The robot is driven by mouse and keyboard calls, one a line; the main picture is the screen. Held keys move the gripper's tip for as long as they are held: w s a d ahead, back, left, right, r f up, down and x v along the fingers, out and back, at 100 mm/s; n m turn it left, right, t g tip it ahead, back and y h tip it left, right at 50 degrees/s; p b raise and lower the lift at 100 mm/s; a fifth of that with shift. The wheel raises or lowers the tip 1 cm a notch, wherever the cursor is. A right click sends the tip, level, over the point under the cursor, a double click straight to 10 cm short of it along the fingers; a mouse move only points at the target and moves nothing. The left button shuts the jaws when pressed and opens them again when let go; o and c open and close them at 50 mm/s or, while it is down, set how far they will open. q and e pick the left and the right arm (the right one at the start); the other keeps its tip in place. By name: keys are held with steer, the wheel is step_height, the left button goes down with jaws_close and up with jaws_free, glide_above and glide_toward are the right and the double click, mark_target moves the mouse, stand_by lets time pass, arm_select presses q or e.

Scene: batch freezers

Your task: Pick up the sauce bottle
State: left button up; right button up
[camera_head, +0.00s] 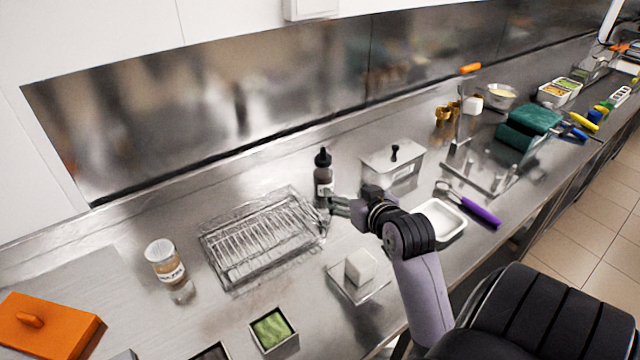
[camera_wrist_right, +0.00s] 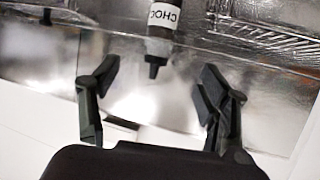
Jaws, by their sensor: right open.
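The sauce bottle (camera_head: 323,178) is dark with a black nozzle cap and a white label. It stands upright on the steel counter, beside the right end of the wire rack tray. In the right wrist view the bottle (camera_wrist_right: 160,35) shows upside down, its label reading "CHOC", centred between and beyond the fingertips. My right gripper (camera_head: 336,204) is at the bottle's lower right in the head view, close to it. In the wrist view the right gripper (camera_wrist_right: 160,85) has its fingers spread wide with nothing between them. My left gripper is not in view.
The wire rack tray (camera_head: 215,240) lies left of the bottle. A lidded steel container (camera_head: 408,172) stands to the right. A white block on a small tray (camera_head: 338,284) sits in front, a white dish (camera_head: 457,222) right of my arm. The steel wall (camera_head: 200,120) rises behind.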

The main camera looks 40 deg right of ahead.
mark_target(327, 177)
steer(key=p+x, duration=0.2)
steer(key=x, duration=1)
steer(key=shift+d, duration=0.1)
steer(key=shift+w+p, duration=0.35)
steer(key=shift+w, duration=0.05)
steer(key=shift+p+x, duration=0.65)
steer(key=shift+x, duration=1.7)
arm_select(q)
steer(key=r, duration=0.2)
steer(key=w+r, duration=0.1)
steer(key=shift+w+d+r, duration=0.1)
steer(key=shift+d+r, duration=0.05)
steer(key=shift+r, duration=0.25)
arm_select(e)
steer(key=shift+r, duration=0.1)
steer(key=c, duration=1.2)
